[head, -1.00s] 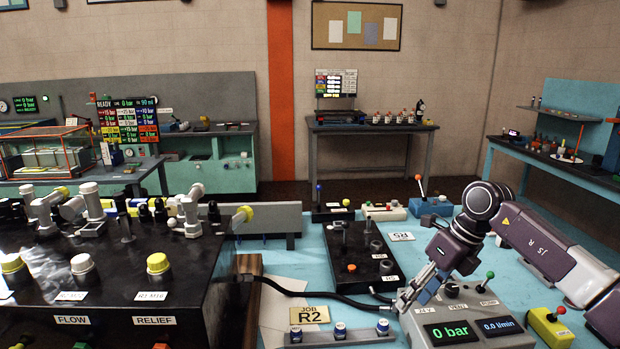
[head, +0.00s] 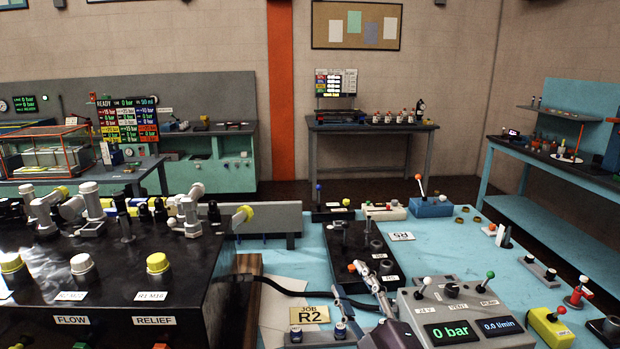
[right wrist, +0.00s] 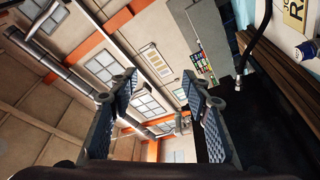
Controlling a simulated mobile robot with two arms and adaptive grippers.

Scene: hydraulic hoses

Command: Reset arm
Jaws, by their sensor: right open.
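My right gripper (head: 368,274) is at the bottom middle of the head view, in front of the black valve plate (head: 350,240) and left of the grey control box. Its fingers point up and away. In the right wrist view the right gripper (right wrist: 160,78) is open, with nothing between its fingers; windows and the upper wall show beyond. Most of my right arm is out of the head view. My left gripper is not in view.
The control box (head: 458,308) reads 0 bar. A black hose (head: 290,291) runs across the blue table (head: 455,255) behind the JOB R2 card (head: 309,315). The large black manifold (head: 205,285) stands left. Small fittings and a yellow box (head: 550,327) sit right.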

